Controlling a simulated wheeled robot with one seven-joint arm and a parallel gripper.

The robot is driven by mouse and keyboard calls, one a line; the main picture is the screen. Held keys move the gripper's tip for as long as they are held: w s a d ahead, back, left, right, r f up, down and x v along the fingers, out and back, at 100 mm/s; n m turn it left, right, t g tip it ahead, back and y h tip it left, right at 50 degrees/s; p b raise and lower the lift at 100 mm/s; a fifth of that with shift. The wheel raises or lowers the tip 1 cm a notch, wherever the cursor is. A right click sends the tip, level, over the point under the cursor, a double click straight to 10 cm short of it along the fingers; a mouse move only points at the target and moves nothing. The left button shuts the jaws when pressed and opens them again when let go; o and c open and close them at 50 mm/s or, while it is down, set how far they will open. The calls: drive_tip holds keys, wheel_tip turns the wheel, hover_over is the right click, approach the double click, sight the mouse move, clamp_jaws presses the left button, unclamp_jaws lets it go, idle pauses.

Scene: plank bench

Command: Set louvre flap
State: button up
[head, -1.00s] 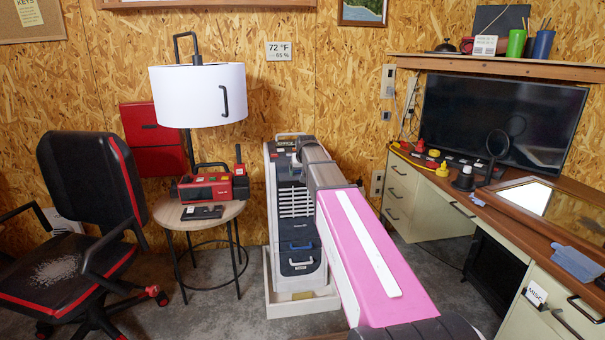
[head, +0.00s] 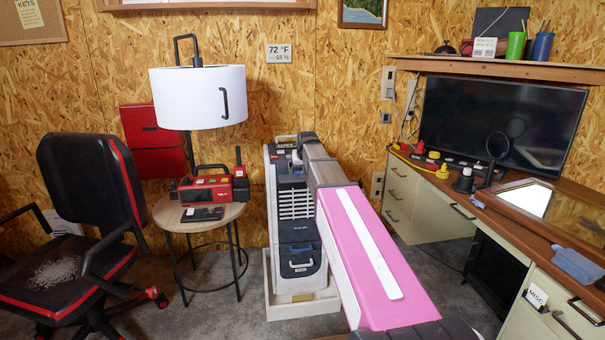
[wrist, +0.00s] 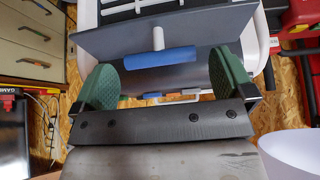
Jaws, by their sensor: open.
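The tall white and dark-grey unit (head: 268,215) stands against the wall in the head view, with white louvre slats (head: 296,204) on its front and blue and pale handles (head: 300,263) below. In the wrist view, a broad dark-grey flap (wrist: 205,22) fills the top. A blue bar (wrist: 150,58) with a white stem lies across grey panels. My gripper (wrist: 167,78) is open, with its two green pads wide apart and the blue bar beyond and between them. I cannot tell whether a pad touches anything. The gripper is hidden in the head view.
A round stool (head: 170,212) with a red device (head: 208,187) stands left of the unit, beside a lamp with a white shade (head: 198,97). A chair (head: 90,180) is farther left. The desk (head: 455,203) with drawers and a monitor (head: 500,120) bounds the right side.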

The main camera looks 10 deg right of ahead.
drive_tip(key=v, duration=0.8)
drive_tip(key=s+f+g, duration=0.6)
drive_tip(key=s+f, duration=2.5)
drive_tip(key=f, duration=0.2)
drive_tip(key=shift+a+f, duration=0.2)
drive_tip(key=shift+f, duration=0.1)
